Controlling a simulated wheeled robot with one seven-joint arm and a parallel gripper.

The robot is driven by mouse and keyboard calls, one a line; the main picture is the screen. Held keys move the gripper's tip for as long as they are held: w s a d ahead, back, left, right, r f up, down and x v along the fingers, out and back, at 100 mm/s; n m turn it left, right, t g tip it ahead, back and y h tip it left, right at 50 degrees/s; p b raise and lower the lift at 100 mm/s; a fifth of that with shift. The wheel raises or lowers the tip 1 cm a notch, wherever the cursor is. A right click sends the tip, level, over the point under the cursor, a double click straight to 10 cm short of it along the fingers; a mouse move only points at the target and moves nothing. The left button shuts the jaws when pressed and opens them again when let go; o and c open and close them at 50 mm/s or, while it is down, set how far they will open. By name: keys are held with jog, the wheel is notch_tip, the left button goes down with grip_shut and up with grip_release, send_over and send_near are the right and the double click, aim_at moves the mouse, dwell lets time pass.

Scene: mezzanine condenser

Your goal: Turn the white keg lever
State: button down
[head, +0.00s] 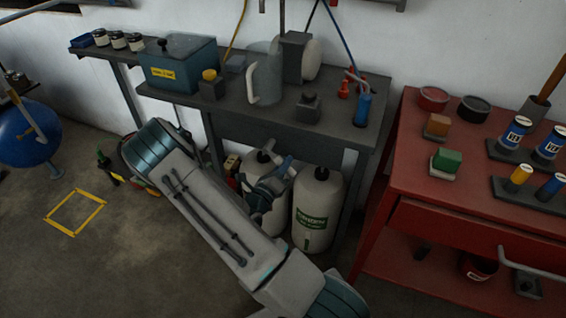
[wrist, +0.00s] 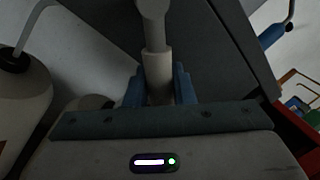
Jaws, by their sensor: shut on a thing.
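The white keg lever (wrist: 158,65) is a pale cylindrical handle in the wrist view, with a rounded, thicker part at the top edge. My gripper (wrist: 160,88) has its blue fingers on either side of the lever's near end and is shut on it. In the head view my gripper (head: 280,172) is low, beneath the grey bench and beside the kegs. A white keg with a green label (head: 314,215) stands to its right. Another white keg (head: 270,218) is partly hidden behind my arm. The lever cannot be made out clearly in the head view.
The grey bench (head: 235,103) overhangs the kegs and carries a blue box (head: 178,68) and a jug (head: 268,78). A red workbench (head: 460,170) stands at the right. A white keg with a black cap (wrist: 18,90) is close at left in the wrist view.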

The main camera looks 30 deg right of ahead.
jog(key=shift+w, duration=0.1)
jog(key=c, duration=1.3)
grip_release()
jog(key=shift+a, duration=0.1)
jog(key=v, duration=1.3)
jog(key=shift+s+a+f, duration=0.1)
jog(key=shift+s+a, duration=0.15)
jog(key=shift+a, duration=0.05)
